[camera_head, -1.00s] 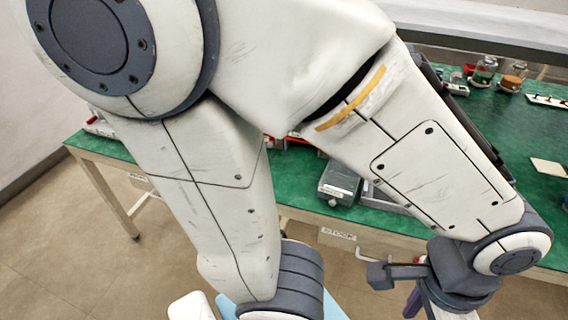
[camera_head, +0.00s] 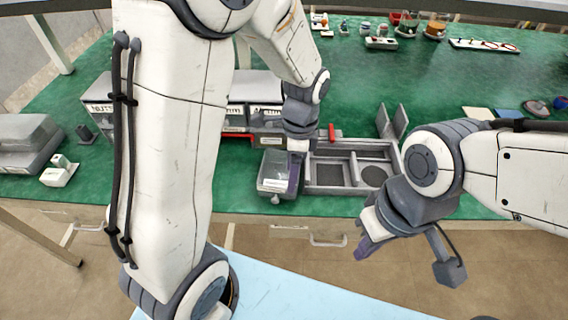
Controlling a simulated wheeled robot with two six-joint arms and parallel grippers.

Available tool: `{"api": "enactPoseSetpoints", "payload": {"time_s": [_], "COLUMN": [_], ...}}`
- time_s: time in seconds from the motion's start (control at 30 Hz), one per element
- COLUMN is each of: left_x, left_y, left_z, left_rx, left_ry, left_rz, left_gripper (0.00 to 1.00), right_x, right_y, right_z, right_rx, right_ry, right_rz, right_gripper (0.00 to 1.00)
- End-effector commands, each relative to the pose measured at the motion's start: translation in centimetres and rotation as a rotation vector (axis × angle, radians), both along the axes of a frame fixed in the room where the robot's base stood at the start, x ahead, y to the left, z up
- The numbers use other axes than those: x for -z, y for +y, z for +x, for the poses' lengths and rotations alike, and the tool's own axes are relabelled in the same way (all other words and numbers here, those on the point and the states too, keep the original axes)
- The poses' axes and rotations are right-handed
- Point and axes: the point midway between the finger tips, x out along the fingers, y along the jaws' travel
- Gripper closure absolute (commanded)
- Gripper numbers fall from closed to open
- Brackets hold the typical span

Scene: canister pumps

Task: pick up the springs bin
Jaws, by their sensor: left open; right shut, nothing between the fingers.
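A small grey bin (camera_head: 272,187) with a pale label sits near the front edge of the green bench. Its label is too small to read, so I cannot tell whether it is the springs bin. My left gripper (camera_head: 294,180) is open, pointing down at the bin's right side. I cannot tell whether its fingers touch the bin or straddle its wall. My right gripper (camera_head: 368,242) is shut and empty, in front of the bench edge, right of the bin. A labelled bin row (camera_head: 236,117) stands behind, partly hidden by my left arm; one label reads NUTS.
A grey compartment tray (camera_head: 333,190) lies right of the bin, close to it. A red bar (camera_head: 331,132) is behind the tray. A grey lidded case (camera_head: 25,145) is at far left. Jars and small parts stand at the back. The green bench (camera_head: 430,95) is clear at middle right.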

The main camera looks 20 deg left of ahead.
Motion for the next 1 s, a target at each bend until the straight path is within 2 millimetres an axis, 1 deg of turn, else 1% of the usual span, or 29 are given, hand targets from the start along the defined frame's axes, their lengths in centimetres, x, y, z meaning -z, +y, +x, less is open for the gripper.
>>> {"api": "enactPoseSetpoints", "payload": {"time_s": [0.03, 0.1, 0.2, 0.43, 0.5, 0.67, 0.77, 0.9, 1.0], "left_x": [1.0, 2.0, 3.2, 6.8, 7.6, 8.6, 9.8, 12.0, 13.0], "left_y": [1.3, 2.5, 3.4, 3.8, 3.8, 3.9, 4.2, 4.6, 4.7], "left_z": [1.0, 1.9, 2.4, 2.0, 1.9, 1.8, 1.8, 1.7, 1.6], "left_rx": [0.038, 0.094, 0.143, 0.162, 0.162, 0.161, 0.161, 0.160, 0.162], "left_ry": [0.022, 0.038, 0.053, 0.059, 0.059, 0.057, 0.059, 0.059, 0.057], "left_rz": [0.001, -0.002, -0.005, -0.007, -0.007, -0.007, -0.007, -0.006, -0.007], "left_gripper": [0.26, 0.26, 0.26, 0.26, 0.26, 0.26, 0.26, 0.26, 0.26], "right_x": [-0.2, -0.3, -0.3, -0.3, -0.3, -0.3, -0.6, -0.8, -0.8], "right_y": [0.0, 0.0, 0.0, 0.0, 0.0, 0.0, 0.0, 0.0, 0.0], "right_z": [0.0, 0.0, 0.0, 0.0, 0.0, 0.0, 0.0, 0.0, 0.0], "right_rx": [0.000, 0.000, 0.000, 0.000, 0.000, 0.000, 0.000, 0.000, 0.000], "right_ry": [0.000, 0.000, 0.000, 0.000, 0.000, 0.000, 0.000, 0.000, 0.000], "right_rz": [0.000, 0.000, 0.000, 0.000, 0.000, 0.000, 0.000, 0.000, 0.000], "right_gripper": [1.00, 1.00, 1.00, 1.00, 1.00, 1.00, 1.00, 1.00, 1.00]}}
